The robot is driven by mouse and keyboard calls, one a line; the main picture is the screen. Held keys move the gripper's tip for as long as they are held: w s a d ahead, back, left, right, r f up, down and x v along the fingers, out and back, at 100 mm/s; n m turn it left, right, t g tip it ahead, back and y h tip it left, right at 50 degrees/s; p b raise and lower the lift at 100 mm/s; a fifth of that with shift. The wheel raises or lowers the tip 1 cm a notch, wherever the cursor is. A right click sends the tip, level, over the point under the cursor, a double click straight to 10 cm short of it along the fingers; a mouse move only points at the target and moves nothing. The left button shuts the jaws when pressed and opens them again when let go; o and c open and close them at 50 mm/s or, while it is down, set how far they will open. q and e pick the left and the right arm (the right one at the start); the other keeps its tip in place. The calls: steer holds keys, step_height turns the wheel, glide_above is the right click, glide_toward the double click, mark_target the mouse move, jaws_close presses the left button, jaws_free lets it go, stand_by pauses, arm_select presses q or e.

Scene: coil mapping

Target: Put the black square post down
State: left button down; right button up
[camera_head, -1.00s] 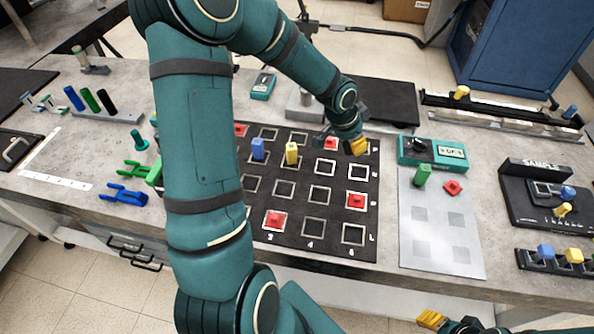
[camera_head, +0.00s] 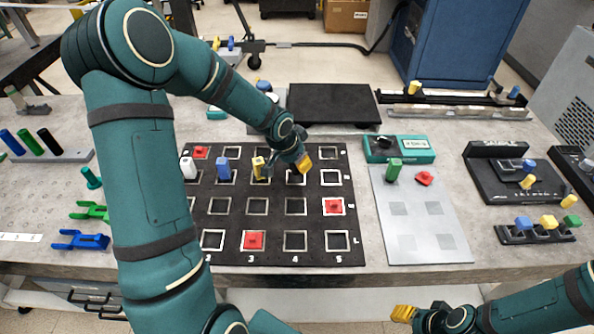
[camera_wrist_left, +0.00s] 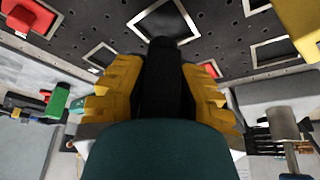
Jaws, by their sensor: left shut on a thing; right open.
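My left gripper (camera_head: 303,162) is over the upper right part of the black board (camera_head: 275,222), right of the yellow post (camera_head: 258,168). In the left wrist view its yellow fingers (camera_wrist_left: 160,95) are shut on the black square post (camera_wrist_left: 163,75), which points at the board near a white-outlined square (camera_wrist_left: 165,20). I cannot tell whether the post touches the board; in the head view it is hardly distinguishable against the dark surface. My right gripper (camera_head: 404,313) is open, low in front of the bench, apart from everything.
A blue post (camera_head: 223,168) and a white post (camera_head: 188,168) stand left of the yellow one. Red pieces sit in squares, one at the front (camera_head: 253,240), one at the right (camera_head: 333,206). A grey plate (camera_head: 420,225) with a green post (camera_head: 394,169) lies right of the board.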

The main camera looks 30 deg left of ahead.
mark_target(297, 170)
arm_select(q)
steer(key=shift+f+b, duration=0.35)
steer(key=shift+f, duration=1.05)
steer(key=shift+f, duration=0.2)
steer(key=c, duration=0.9)
jaws_free()
steer(key=shift+o, duration=0.2)
steer(key=shift+r, duration=0.1)
steer(key=shift+r, duration=0.2)
steer(key=p+v, duration=0.4)
steer(key=v, duration=0.7)
steer(key=shift+s+r, duration=0.2)
steer(key=shift+r, duration=0.15)
